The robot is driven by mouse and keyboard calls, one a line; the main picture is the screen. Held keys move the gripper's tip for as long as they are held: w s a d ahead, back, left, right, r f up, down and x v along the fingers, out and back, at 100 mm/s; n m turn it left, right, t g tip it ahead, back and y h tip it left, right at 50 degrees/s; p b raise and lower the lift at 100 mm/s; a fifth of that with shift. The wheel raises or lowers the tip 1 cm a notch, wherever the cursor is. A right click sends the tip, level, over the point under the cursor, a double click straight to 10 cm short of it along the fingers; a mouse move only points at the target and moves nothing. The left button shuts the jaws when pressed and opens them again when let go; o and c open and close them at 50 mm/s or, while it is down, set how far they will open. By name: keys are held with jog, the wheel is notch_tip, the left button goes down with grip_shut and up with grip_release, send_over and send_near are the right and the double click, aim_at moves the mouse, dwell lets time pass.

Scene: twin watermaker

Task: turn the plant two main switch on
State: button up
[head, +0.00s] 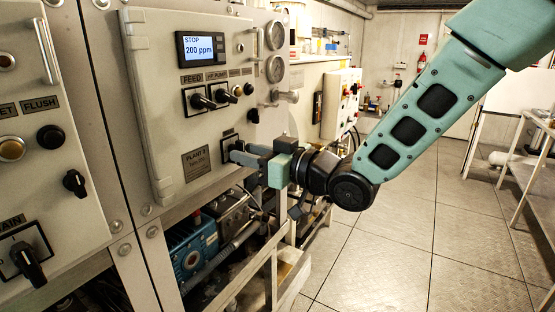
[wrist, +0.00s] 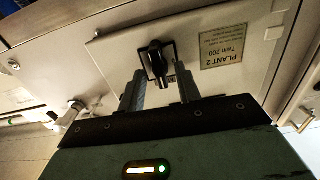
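The plant two main switch is a black rotary knob on a square dark-edged plate, seen in the wrist view (wrist: 157,60) beside the upside-down PLANT 2 label (wrist: 222,48). In the head view its plate (head: 228,138) is mostly hidden by my gripper (head: 236,150). My gripper also shows in the wrist view (wrist: 160,76), with its two grey fingers apart and the knob between or just beyond their tips. I cannot tell whether they touch it. The knob's handle lies roughly up and down in the wrist view. The display (head: 201,48) reads STOP, 200 ppm.
Feed and pump switches (head: 208,98) sit above on the same panel. The neighbouring panel at left has its own main switch (head: 28,262). Pipes and a blue pump (head: 192,258) lie below. The tiled floor (head: 390,255) at right is clear.

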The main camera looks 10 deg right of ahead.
jog(key=b+v, duration=0.9)
jog(key=v, duration=0.8)
jog(key=shift+b, duration=0.3)
jog(key=shift+s+d, duration=0.15)
